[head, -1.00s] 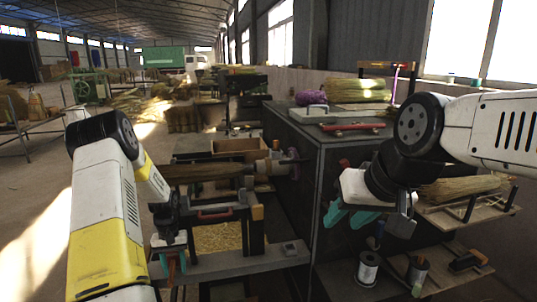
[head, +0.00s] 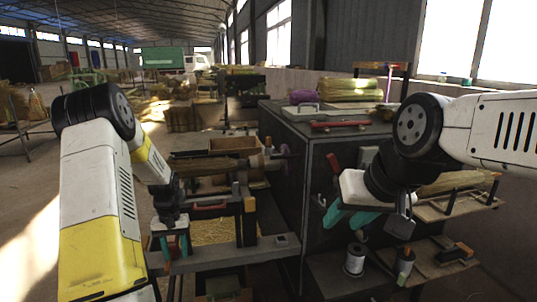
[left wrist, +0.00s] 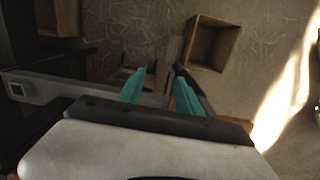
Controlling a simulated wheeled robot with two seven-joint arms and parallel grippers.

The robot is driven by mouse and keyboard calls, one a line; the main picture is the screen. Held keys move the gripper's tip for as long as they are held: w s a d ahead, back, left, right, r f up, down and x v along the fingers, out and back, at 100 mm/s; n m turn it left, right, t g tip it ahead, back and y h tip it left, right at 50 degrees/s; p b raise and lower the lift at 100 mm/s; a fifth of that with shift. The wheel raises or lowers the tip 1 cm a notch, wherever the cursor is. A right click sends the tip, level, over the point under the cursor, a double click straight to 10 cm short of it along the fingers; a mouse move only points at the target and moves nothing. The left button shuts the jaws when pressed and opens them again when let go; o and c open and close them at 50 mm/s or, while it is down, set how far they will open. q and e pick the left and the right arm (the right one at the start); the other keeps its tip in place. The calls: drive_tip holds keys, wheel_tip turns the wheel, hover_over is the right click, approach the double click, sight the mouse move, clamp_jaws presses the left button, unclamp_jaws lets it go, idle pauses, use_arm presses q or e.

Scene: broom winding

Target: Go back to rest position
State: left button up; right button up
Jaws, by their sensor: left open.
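My left gripper (head: 175,252) hangs low at the left, over the near edge of the winding bench (head: 215,260) in the head view. Its teal fingers also show in the left wrist view (left wrist: 160,88), spread apart with nothing between them. My right gripper (head: 350,217) is in front of the dark cabinet at the right. Its teal fingers are apart and nothing shows between them. A straw bundle (head: 205,166) lies across the winding bench, behind my left gripper.
The dark cabinet (head: 278,180) carries a red-handled tool (head: 340,124), a purple twine roll (head: 303,97) and straw (head: 347,90). Shelves at the right hold straw (head: 455,183) and cans (head: 355,260). A wooden box (left wrist: 212,43) shows below in the left wrist view. Open floor (head: 30,190) lies left.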

use_arm(q)
drive_tip(key=s+d+r+m+t, duration=0.15)
drive_tip(key=s+d+r, duration=0.25)
drive_tip(key=r, duration=0.7)
drive_tip(key=s+d+r+t, duration=0.2)
drive_tip(key=s+d+r, duration=0.2)
drive_tip(key=r, duration=0.7)
drive_tip(key=s+d+r+t+h, duration=0.1)
drive_tip(key=s+d+r, duration=0.3)
drive_tip(key=s, duration=0.4)
drive_tip(key=s+d+r+m+t+h, duration=0.1)
drive_tip(key=s+d+r, duration=0.3)
drive_tip(key=s, duration=0.4)
drive_tip(key=shift+s+r+t, duration=0.2)
drive_tip(key=shift+r+t, duration=0.05)
drive_tip(key=shift+t, duration=0.4)
drive_tip(key=shift+d+m, duration=0.1)
drive_tip(key=shift+m, duration=0.15)
